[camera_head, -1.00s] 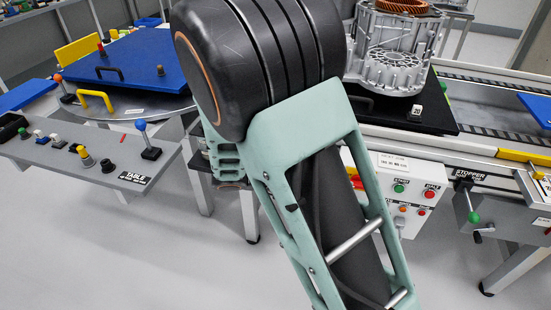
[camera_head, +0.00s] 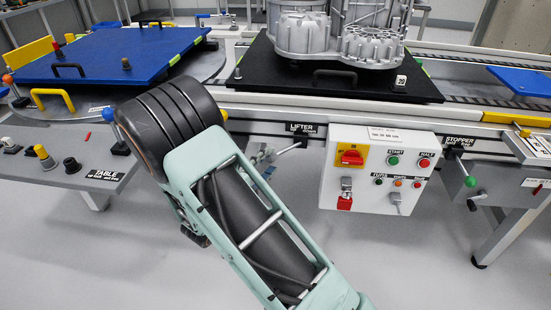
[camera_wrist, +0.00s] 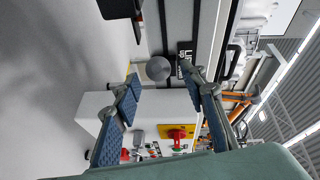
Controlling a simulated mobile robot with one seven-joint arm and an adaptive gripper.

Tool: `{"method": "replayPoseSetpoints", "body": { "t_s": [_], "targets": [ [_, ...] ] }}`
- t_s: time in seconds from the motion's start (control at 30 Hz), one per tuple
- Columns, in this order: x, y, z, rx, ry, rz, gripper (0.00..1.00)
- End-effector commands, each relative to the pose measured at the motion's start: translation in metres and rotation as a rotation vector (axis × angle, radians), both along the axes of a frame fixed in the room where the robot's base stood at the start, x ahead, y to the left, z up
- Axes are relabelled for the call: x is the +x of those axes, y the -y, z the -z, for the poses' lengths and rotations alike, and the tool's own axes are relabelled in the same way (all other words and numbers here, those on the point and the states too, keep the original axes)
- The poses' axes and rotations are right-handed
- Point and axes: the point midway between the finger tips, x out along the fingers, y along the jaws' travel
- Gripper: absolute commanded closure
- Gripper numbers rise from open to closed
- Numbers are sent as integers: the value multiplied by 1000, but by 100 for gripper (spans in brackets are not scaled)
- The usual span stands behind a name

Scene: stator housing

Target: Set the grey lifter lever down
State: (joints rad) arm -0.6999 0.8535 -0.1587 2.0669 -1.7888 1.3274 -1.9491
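The grey lifter lever's round knob (camera_wrist: 158,68) shows in the wrist view, in the gap between my fingertips. My gripper (camera_wrist: 158,74) is open, with a blue-padded finger on each side of the knob. Neither finger appears to touch it. I cannot tell whether the knob is between the tips or a little beyond them. In the head view my arm hides most of the gripper, and I cannot make out the knob clearly near the LIFTER label (camera_head: 307,128).
The white control box (camera_head: 376,172) with a red switch hangs right of the lifter label. The black plate (camera_head: 280,76) carrying the grey housing (camera_head: 345,30) is above, on the conveyor. The stopper lever's green knob (camera_head: 470,182) is further right. The blue-topped table (camera_head: 105,52) is left.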

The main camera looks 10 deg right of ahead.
Motion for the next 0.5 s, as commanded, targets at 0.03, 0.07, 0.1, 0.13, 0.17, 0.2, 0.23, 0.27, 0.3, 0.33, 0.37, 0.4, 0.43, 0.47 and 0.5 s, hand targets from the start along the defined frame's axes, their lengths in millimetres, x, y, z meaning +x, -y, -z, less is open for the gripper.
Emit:
{"method": "replayPoseSetpoints", "body": {
  "t_s": [0.03, 0.07, 0.1, 0.13, 0.17, 0.2, 0.23, 0.27, 0.3, 0.33, 0.37, 0.4, 0.43, 0.47, 0.5],
  "targets": [
    [8, 8, 4, 2, 1, 3, 61],
    [12, 11, 4, 2, 1, 3, 61],
    [17, 15, 4, 1, 2, 3, 61],
    [20, 19, 4, 2, 2, 4, 61],
    [24, 22, 5, 2, 2, 3, 61],
    [28, 24, 5, 3, 1, 2, 61],
    [30, 27, 5, 3, 1, 2, 61],
    [32, 29, 5, 3, 1, 2, 61],
    [35, 30, 5, 3, 1, 2, 61],
    [36, 31, 5, 3, 1, 1, 61],
    [37, 32, 4, 2, 1, 0, 61],
    [39, 33, 4, 2, 1, 0, 61],
    [39, 33, 4, 2, 1, -1, 61],
    [39, 33, 4, 2, 1, -1, 61],
    [40, 34, 4, 2, 1, -1, 61]
  ]
}}
